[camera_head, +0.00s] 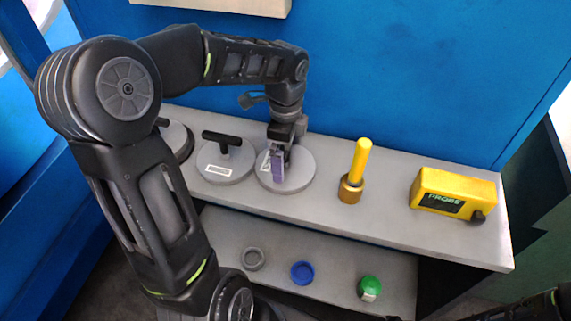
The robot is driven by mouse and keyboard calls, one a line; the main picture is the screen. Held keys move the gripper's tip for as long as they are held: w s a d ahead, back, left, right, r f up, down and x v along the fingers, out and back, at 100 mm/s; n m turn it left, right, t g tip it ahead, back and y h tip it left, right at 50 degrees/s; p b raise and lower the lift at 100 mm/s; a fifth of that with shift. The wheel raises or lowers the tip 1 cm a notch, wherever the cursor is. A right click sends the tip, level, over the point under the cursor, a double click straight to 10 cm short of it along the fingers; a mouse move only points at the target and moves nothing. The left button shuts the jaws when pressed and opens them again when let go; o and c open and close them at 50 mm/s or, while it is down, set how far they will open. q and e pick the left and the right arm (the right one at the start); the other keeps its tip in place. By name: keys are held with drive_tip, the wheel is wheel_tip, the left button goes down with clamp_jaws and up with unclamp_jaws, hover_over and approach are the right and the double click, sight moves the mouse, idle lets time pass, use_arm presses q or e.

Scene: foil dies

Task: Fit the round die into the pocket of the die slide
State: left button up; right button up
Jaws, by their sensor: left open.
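Several round grey discs that look like dies lie in a row on the upper grey shelf. One disc (301,176) is under my left gripper (279,163), with a white label partly showing. The gripper points down over this disc, open, with its fingers around the middle where a handle may be hidden. The neighbouring disc (233,172) has a black T-handle (222,138) and a white label. A further disc (178,135) at the left is partly hidden by my left arm. I cannot make out the die slide or its pocket.
A yellow-handled tool (361,159) in a brown base and a yellow probe box (453,192) stand on the upper shelf (385,214). A grey ring (253,258), blue cap (302,272) and green knob (370,287) are on the lower shelf (330,258). A blue wall (420,80) rises behind.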

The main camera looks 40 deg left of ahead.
use_arm(q)
drive_tip(key=shift+c, duration=0.2)
drive_tip(key=c, duration=1.7)
drive_tip(key=shift+w+r, duration=0.1)
drive_tip(key=shift+c, duration=0.3)
wheel_tip(320, 180, up, 10)
drive_tip(key=shift+b, duration=0.4)
